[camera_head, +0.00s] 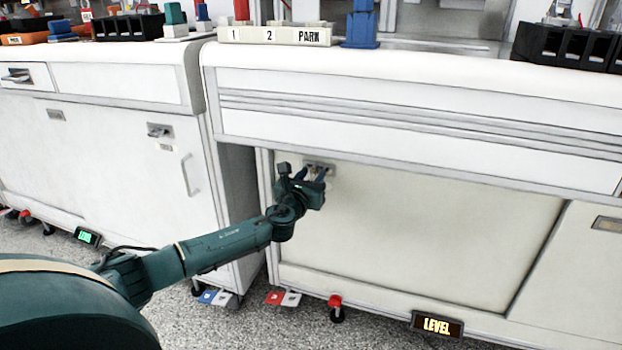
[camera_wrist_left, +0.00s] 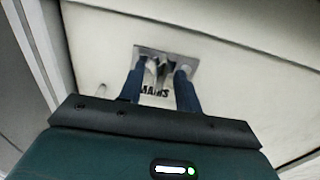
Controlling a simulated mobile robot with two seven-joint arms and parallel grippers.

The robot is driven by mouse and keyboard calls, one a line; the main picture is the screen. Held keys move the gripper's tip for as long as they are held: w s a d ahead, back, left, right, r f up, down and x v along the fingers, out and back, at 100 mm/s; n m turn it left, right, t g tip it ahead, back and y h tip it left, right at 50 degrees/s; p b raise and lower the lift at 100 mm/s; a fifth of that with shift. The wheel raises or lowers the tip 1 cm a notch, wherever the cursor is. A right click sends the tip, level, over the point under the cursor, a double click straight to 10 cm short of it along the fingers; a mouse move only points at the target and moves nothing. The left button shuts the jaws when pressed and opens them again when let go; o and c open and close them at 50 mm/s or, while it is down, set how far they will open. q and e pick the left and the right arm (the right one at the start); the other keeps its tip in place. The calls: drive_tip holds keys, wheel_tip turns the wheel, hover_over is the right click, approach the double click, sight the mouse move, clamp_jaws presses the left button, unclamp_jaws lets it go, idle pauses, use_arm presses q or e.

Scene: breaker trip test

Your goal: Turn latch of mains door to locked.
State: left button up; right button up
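The mains door (camera_head: 430,230) is a pale cabinet panel below the right-hand bench. Its latch (camera_head: 320,165) is a small metal plate with a handle near the door's upper left corner, partly hidden by my gripper. In the left wrist view the latch handle (camera_wrist_left: 159,70) stands out from the plate, above the dark letters "MAINS". My left gripper (camera_head: 312,173) is at the latch. Its two blue fingers (camera_wrist_left: 160,78) are apart, one on each side of the handle, with a gap visible at least on the right side. Contact cannot be told. My right gripper is out of view.
A left cabinet (camera_head: 110,150) has its own latch (camera_head: 159,131) and a bar handle. The bench top (camera_head: 430,80) overhangs the mains door.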

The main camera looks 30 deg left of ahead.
use_arm(q)
drive_tip(key=shift+c, duration=0.2)
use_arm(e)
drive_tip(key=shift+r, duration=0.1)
use_arm(q)
clamp_jaws()
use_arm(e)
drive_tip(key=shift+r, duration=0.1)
